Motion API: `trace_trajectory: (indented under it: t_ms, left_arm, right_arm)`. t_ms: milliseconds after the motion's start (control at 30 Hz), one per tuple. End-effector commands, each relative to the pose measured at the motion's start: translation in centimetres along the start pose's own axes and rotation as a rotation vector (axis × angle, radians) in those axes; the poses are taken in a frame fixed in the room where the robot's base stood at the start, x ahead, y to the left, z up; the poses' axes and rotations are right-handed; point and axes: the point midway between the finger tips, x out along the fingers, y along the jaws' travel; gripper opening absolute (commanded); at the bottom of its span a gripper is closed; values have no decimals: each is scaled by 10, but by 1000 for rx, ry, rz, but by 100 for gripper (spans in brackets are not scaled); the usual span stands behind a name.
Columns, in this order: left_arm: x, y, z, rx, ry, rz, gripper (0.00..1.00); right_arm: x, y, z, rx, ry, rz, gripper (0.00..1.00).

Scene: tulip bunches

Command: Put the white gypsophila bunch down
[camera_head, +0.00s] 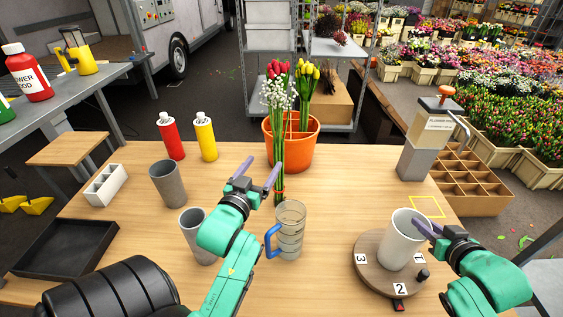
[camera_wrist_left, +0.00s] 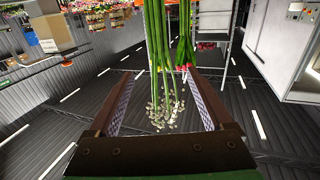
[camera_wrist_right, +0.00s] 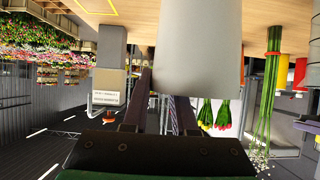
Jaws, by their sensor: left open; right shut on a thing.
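The white gypsophila bunch (camera_head: 278,105) stands upright with long green stems and an orange band low down. Its stem ends reach the rim of the clear jug with a blue handle (camera_head: 291,232); I cannot tell whether they are inside it. My left gripper (camera_head: 259,172) is open beside the stems in the head view. In the left wrist view the bunch (camera_wrist_left: 163,75) shows between the spread fingers, apart from both. My right gripper (camera_head: 425,231) is shut on the wall of the pale grey vase (camera_head: 402,243), which stands on the round numbered turntable (camera_head: 368,262).
An orange bucket (camera_head: 302,153) with red tulips (camera_head: 277,69) and yellow tulips (camera_head: 308,75) stands behind the bunch. Grey cups (camera_head: 167,184), red (camera_head: 170,137) and yellow bottles (camera_head: 205,137) are left. A dispenser (camera_head: 423,145) and yellow outline (camera_head: 427,198) are right.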

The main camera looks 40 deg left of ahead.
Motion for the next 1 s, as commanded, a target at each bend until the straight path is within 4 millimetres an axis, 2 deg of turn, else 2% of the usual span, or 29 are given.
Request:
trace_trajectory:
  t_ms: [133, 267, 400, 500, 600, 700, 800, 933, 967, 1000]
  left_arm:
    - [7, -13, 18, -160, -37, 11, 84]
    - [25, -46, 50, -553, -115, 12, 84]
    - [45, -95, 70, -1105, -179, -16, 84]
    - [54, -104, 85, -1636, -291, -46, 84]
    - [59, -93, 86, -2181, -459, -54, 84]
    - [59, -78, 69, -2609, -653, -34, 84]
    - [56, -68, 48, -2868, -829, -4, 84]
    - [55, -54, 39, -2988, -963, 3, 84]
    - [58, -50, 38, 2983, 970, -3, 84]
    - [64, -45, 38, 2979, 973, -3, 84]
  right_arm:
    - [1, 0, 3, 0, -7, 0, 0]
    - [1, 0, 3, 0, -7, 1, 0]
    - [1, 0, 3, -1, -7, 1, 0]
    - [1, 0, 3, 0, -7, 1, 0]
    - [1, 0, 3, 0, -7, 0, 0]
    - [1, 0, 3, 0, -7, 0, 0]
    - [1, 0, 4, -1, -7, 0, 0]
    - [1, 0, 4, -1, -8, 1, 0]
    - [1, 0, 4, -1, -8, 1, 0]
    - [1, 0, 4, 0, -8, 1, 0]
